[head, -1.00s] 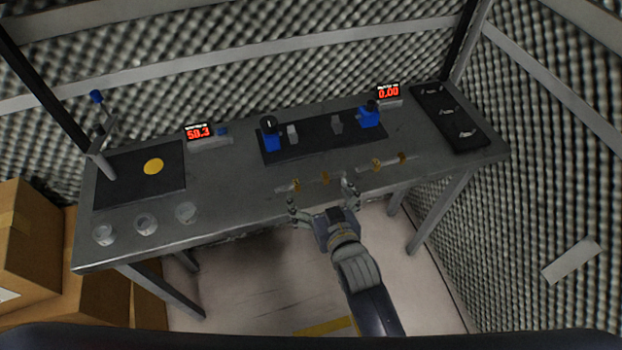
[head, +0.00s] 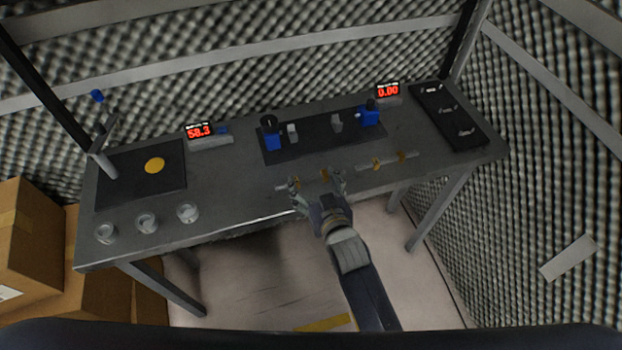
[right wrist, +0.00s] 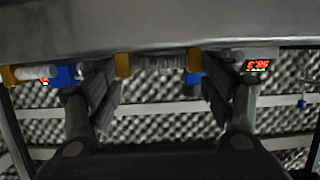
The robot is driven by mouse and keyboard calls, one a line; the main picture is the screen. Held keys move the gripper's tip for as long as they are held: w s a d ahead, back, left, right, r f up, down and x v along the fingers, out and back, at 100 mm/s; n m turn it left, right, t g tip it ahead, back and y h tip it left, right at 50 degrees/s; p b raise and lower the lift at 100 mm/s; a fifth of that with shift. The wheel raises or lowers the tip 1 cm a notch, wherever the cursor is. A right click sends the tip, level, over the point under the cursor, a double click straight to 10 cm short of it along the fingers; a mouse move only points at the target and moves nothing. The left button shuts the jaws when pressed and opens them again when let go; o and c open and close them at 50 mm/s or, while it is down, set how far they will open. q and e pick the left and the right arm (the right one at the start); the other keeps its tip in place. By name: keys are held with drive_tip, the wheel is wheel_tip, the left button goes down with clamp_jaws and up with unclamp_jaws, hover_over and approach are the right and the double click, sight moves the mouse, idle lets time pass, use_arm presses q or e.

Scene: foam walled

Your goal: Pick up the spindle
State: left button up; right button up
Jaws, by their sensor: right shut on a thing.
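A spindle (head: 325,174), a thin grey rod with two brass-coloured pieces, is at the table's front edge. My right gripper (head: 318,187) reaches it from the front, one finger near each end, and is shut on it. In the right wrist view, the spindle's grey middle (right wrist: 160,62) and brass pieces show between the fingers (right wrist: 158,88); the exact contact is hard to see. A second, similar spindle (head: 388,161) lies apart, to the right on the table. My left gripper is not in view.
The grey table (head: 230,180) holds a black strip (head: 350,128) with blue devices, two red displays (head: 200,131), a black mat (head: 120,185) with a yellow disc, several clear cups (head: 147,223) and a black tray (head: 440,105). Cardboard boxes (head: 35,240) stand at the left.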

drive_tip(key=shift+r, duration=0.1)
drive_tip(key=shift+r, duration=0.5)
wheel_tip(320, 180, up, 2)
drive_tip(key=shift+b, duration=0.35)
drive_tip(key=f+b+v, duration=0.2)
drive_tip(key=b+v, duration=0.1)
drive_tip(key=v, duration=1.2)
drive_tip(key=shift+s+d+f, duration=0.3)
drive_tip(key=shift+s+d, duration=0.15)
drive_tip(key=shift+s, duration=0.25)
